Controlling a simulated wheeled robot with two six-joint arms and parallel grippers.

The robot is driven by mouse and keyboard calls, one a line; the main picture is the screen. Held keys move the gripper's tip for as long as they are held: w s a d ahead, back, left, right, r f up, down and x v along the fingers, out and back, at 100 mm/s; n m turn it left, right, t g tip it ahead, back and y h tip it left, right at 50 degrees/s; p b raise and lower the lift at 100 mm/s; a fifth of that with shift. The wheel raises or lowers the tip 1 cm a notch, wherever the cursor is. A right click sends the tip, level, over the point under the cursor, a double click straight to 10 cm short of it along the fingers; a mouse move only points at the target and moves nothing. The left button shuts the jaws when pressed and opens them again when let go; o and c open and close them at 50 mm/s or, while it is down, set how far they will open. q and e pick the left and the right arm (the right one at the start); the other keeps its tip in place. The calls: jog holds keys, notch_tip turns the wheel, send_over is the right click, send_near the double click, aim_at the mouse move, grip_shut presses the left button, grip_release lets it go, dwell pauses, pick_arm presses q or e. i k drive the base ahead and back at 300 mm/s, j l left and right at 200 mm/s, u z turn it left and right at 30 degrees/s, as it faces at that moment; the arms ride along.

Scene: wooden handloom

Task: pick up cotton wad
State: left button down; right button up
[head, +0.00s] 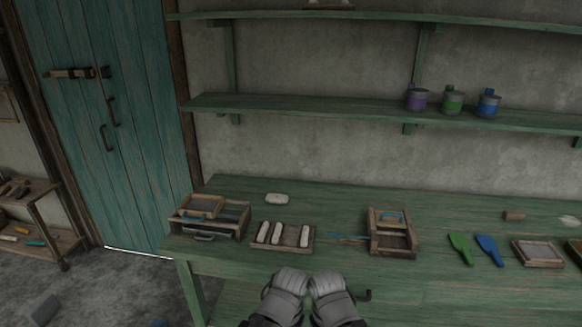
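A small white, pillow-like wad (277,198), which looks like cotton, lies on the green table near its back left. Three white rolls (276,233) lie side by side in a shallow wooden tray (311,247) in front of it; they may be cotton too. My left gripper (291,278) and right gripper (327,281) are close side by side at the table's front edge, in front of the tray and apart from the wad. Their fingertips are not clear, so I cannot tell whether they are open. I see nothing held in them.
A wooden box (210,217) stands left of the tray, and a wooden holder (391,238) stands right of it. Green (460,246) and blue (488,249) paddles lie farther right. Paint cans (452,103) stand on the shelf above. The table behind the wad is clear.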

aim_at(275, 198)
jog(key=i+j+z, duration=0.1)
jog(key=i+j, duration=1)
jog(key=j, duration=0.15)
jog(key=z, duration=1.1)
